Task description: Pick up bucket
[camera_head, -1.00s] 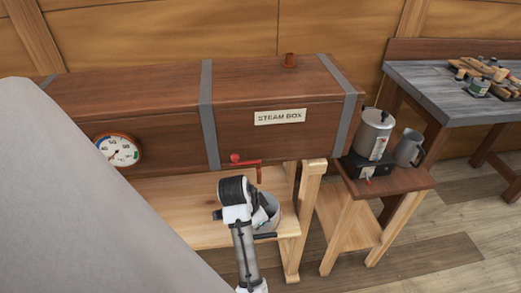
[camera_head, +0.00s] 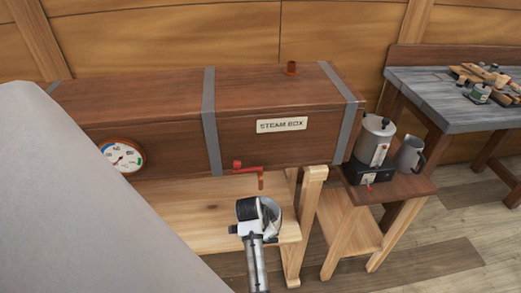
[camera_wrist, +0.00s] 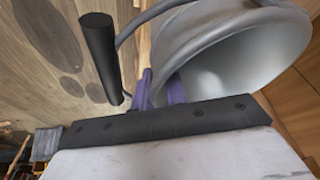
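The bucket is a grey metal pail, seen in the wrist view (camera_wrist: 235,60) with its open mouth and pale inside facing the camera. Its wire bail carries a black grip (camera_wrist: 100,60) out to the left. My gripper (camera_wrist: 160,90) has its purple fingertips close together, one on each side of the bucket's rim, and looks shut on it. In the head view my gripper (camera_head: 256,212) is beside the lower shelf under the steam box. The bucket (camera_head: 270,212) shows there only partly behind it. Its base is hidden, so I cannot tell whether it touches the shelf.
The brown steam box (camera_head: 160,100) lies above the wooden shelf (camera_head: 200,205), with a red valve (camera_head: 250,168) hanging near my gripper. To the right, a small stand (camera_head: 405,187) holds a pot (camera_head: 374,142) and a jug (camera_head: 409,155). Floor lies open in front.

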